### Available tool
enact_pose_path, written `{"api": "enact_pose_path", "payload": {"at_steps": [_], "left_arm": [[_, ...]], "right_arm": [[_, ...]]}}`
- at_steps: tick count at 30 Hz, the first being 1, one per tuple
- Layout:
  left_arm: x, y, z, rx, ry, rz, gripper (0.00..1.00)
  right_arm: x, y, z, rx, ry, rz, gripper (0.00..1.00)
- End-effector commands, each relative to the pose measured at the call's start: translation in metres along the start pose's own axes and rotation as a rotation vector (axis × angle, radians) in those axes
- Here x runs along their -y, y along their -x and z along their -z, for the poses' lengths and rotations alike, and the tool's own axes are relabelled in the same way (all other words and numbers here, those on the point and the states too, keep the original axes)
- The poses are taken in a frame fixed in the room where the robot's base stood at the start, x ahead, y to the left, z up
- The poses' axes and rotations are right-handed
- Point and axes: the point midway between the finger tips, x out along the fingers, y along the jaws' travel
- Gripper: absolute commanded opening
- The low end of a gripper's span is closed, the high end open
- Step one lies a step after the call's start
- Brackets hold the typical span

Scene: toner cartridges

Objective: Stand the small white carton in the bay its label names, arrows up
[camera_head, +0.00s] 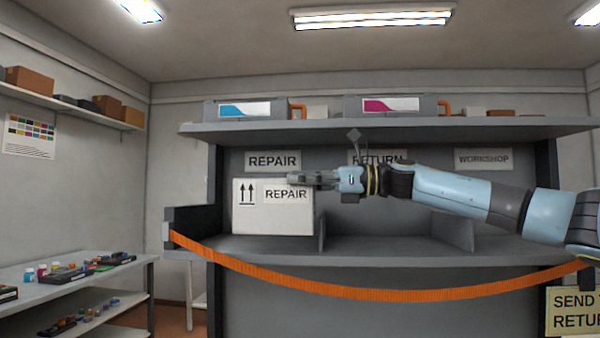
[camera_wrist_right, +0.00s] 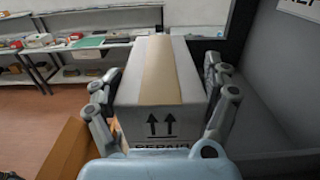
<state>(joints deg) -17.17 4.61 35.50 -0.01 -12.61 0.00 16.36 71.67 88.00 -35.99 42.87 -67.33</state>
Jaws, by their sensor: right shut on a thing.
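The small white carton (camera_head: 272,222) is upright in the head view, in the left bay under the REPAIR sign (camera_head: 272,161). Its label reads REPAIR and its two arrows point up. My right gripper (camera_head: 300,181) reaches in from the right at the carton's upper right. Whether the carton's bottom touches the shelf is hard to tell. My left gripper is not in view.
Low dividers (camera_head: 459,232) part the bays; the RETURN sign (camera_head: 377,158) is partly covered by my arm, and the WORKSHOP sign (camera_head: 483,159) is at right. An orange strap (camera_head: 380,293) sags across the shelf front. An upper shelf (camera_head: 390,130) overhangs the bays.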

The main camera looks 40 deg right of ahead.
Motion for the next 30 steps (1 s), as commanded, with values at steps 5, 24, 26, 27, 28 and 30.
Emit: {"api": "enact_pose_path", "payload": {"at_steps": [5, 24, 26, 27, 28, 30], "left_arm": [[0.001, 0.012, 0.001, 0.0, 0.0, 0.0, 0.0], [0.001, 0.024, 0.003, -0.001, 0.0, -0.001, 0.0], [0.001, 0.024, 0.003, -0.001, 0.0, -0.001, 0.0], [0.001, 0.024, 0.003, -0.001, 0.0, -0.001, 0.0], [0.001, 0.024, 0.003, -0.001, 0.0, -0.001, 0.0], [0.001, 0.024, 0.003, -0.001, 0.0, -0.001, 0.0]], "right_arm": [[0.018, -0.001, -0.001, 0.004, -0.004, 0.001, 0.24], [0.019, -0.001, 0.039, -0.001, -0.004, -0.001, 0.24], [0.019, -0.001, 0.04, -0.003, -0.004, -0.001, 0.87], [0.019, -0.001, 0.039, -0.003, -0.004, -0.001, 0.92], [0.019, -0.001, 0.039, -0.003, -0.004, -0.001, 0.96], [0.019, -0.001, 0.039, -0.003, -0.004, -0.001, 1.0]]}}
